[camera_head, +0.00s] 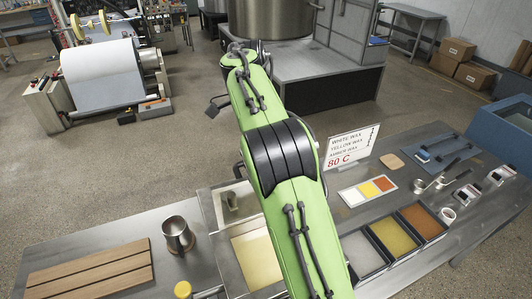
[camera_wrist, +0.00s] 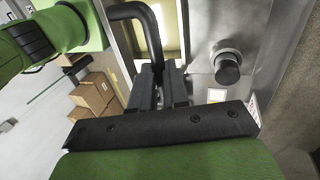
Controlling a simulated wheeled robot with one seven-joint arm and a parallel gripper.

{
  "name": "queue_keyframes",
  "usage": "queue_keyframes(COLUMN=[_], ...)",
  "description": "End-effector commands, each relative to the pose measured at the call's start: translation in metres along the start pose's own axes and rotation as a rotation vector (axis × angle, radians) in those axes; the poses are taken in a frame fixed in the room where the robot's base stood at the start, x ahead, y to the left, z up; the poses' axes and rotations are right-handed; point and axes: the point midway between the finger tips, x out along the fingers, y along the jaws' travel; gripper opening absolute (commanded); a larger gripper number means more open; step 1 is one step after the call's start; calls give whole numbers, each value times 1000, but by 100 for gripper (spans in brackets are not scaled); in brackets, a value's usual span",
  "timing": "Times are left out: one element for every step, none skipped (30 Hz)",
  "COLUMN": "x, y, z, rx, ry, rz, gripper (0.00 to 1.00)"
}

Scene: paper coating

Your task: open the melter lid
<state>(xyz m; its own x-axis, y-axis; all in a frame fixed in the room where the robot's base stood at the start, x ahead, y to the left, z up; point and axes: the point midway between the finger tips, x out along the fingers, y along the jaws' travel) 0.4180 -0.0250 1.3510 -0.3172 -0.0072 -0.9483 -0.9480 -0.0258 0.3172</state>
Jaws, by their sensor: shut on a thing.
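In the wrist view my gripper (camera_wrist: 158,88) is shut on a black bent handle (camera_wrist: 138,12), which rises between its dark fingers and curves up to the left. Beside the handle is a grey metal housing with a round black knob (camera_wrist: 228,68). A pale yellowish recess shows behind the handle. I take the housing to be the melter; how far its lid stands open cannot be told. In the head view, my green arm covers the gripper and handle. A steel-framed unit (camera_head: 212,212) with a pale yellow panel (camera_head: 257,262) shows left of the arm.
On the bench are a metal jug (camera_head: 178,236), a slatted wooden board (camera_head: 92,271), a wax sign (camera_head: 350,148), colour samples (camera_head: 369,190) and trays of granules (camera_head: 392,238). Small tools lie at the right. A paper roll machine (camera_head: 100,75) stands on the floor behind.

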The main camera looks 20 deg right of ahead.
Motion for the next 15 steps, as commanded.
queue_keyframes(x=[5,5,5,5,5,5,5,5,6,6,6,6,6,5,5], y=[-3,-3,-3,-3,-3,-3,-3,-3,-3,-3,-3,-3,-3,-3,-3], z=[0,0,0,0,0,0,0,0,0,0,0,0,0,0,0], rx=[-3,-3,-3,-3,-3,-3,-2,-2,-2,-2,-2,-2,-2,-1,-1], ry=[3,3,2,2,2,2,2,2,2,2,2,2,2,2,2], rz=[11,12,12,13,13,13,13,13,13,13,13,13,13,12,11], gripper=[0,0,0,0,0,0,0,0,0,0,0,21,25,30,36])
